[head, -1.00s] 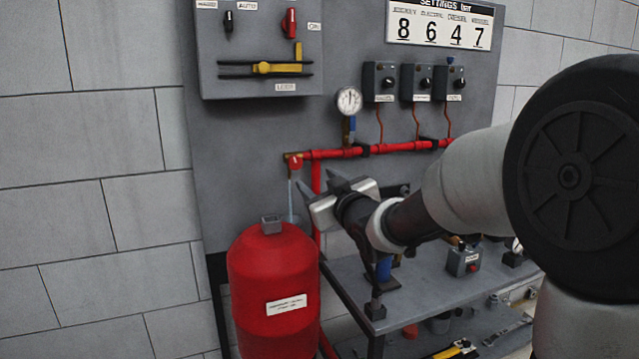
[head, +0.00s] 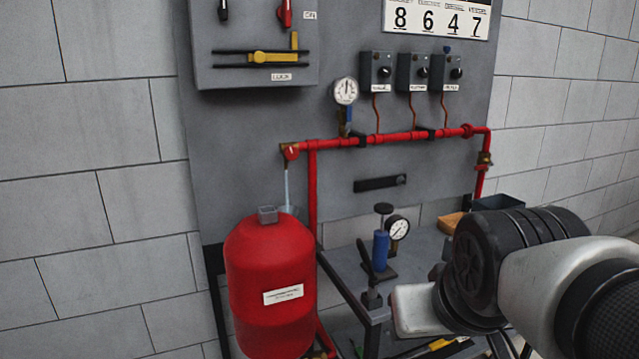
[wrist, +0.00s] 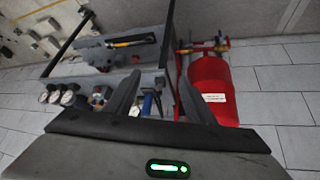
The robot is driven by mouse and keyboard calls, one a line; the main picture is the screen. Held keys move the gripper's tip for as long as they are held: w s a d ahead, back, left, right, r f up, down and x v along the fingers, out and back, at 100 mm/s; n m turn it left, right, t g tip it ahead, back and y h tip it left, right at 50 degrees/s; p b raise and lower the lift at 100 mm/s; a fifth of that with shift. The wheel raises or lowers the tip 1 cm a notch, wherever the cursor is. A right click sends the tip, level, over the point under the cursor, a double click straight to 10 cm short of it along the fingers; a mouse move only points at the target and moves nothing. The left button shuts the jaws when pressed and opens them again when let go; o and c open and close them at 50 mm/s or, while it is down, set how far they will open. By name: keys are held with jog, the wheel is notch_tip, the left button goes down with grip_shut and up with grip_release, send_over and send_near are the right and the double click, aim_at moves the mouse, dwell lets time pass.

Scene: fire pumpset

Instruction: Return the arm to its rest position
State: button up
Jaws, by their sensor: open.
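My gripper (wrist: 160,98) is open and empty in the wrist view, its two dark fingers apart with a gap between them. In the head view my arm is folded low at the right, and the pale gripper body (head: 415,310) hangs in front of the bench's near edge. My arm hides part of the bench there, and the fingertips are hard to tell from the dark fittings behind. The gripper's contact with the bench cannot be judged.
A red tank (head: 268,300) stands left of the bench (head: 345,268). A blue hand pump (head: 381,250) and a gauge (head: 397,228) are on the bench. A red pipe (head: 385,138) and a control box (head: 255,65) are on the grey panel. The floor side at left is clear.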

jog(key=s+f+g, duration=0.1)
jog(key=s, duration=0.3)
notch_tip(320, 180, up, 28)
jog(key=p, duration=2.8)
jog(key=shift+s+f, duration=0.15)
jog(key=shift+f, duration=0.1)
jog(key=shift+a, duration=0.1)
